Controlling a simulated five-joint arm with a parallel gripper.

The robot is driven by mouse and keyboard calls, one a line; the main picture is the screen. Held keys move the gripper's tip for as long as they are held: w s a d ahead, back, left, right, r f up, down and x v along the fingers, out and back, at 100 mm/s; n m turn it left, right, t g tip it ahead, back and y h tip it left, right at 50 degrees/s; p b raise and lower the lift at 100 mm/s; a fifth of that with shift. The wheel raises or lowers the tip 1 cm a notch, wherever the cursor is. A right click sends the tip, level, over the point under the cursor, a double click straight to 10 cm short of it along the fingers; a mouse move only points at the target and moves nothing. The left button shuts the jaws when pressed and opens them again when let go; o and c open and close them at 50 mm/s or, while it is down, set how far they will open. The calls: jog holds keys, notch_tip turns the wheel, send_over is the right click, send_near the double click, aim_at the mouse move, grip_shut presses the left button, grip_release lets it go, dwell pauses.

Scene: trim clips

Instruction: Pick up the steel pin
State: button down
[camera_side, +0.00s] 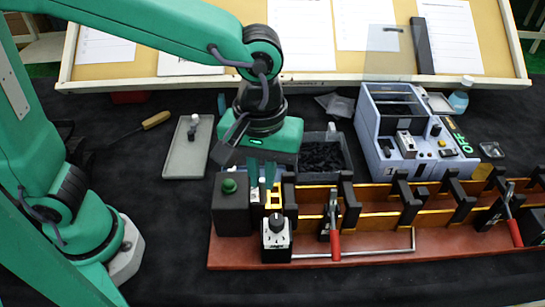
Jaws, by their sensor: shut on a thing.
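My gripper (262,180) points down over the left end of the red-brown fixture base (350,260). It is between the black block with a green button (229,187) and the upright black clamps. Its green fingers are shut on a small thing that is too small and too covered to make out. I cannot pick out the steel pin with certainty. Yellow parts (275,199) show just below the fingertips, and I cannot tell if they touch.
A white-and-black unit (277,240) stands in front of the gripper. Red-handled clamps (335,240) and black uprights line the fixture to the right. Behind are a bin of black clips (322,157), a grey tray (183,160) and a blue-grey machine (400,160).

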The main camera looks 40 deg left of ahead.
jog(key=shift+s+d+r, duration=0.45)
jog(key=shift+s+r, duration=0.1)
jog(key=shift+s, duration=0.2)
jog(key=shift+s+d+r, duration=0.4)
jog(key=shift+s+r, duration=0.1)
jog(key=shift+s, duration=0.25)
